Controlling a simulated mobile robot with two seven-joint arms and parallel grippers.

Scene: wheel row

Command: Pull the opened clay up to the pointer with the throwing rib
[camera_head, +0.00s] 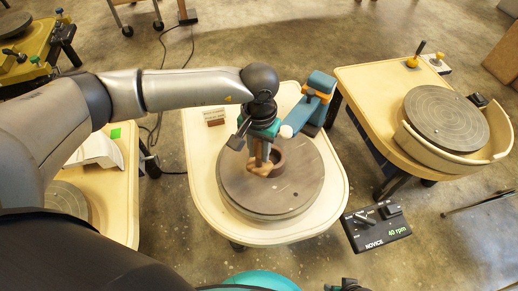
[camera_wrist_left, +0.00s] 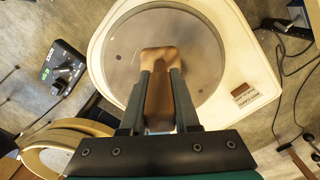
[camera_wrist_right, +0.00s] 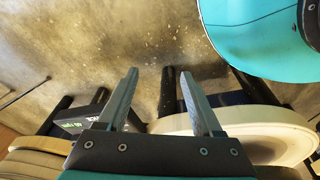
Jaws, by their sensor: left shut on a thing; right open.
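My left gripper (camera_head: 257,138) reaches down over the middle wheel and is shut on the wooden throwing rib (camera_head: 262,168). In the left wrist view the rib (camera_wrist_left: 160,92) stands between the two fingers. The clay (camera_head: 279,160), a brown ring-like wall, sits on the grey wheel head (camera_head: 240,200), just right of the rib and partly hidden by it; I cannot tell whether they touch. A blue stand with an orange band (camera_head: 313,90) and a white ball (camera_head: 286,131), apparently the pointer, is behind the clay. My right gripper (camera_wrist_right: 162,95) is open and empty, away from the wheel.
A speed box (camera_head: 376,226) reading 40 rpm is at the table's right front. Another wheel table (camera_head: 375,85) stands to the right, and one (camera_head: 118,180) to the left.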

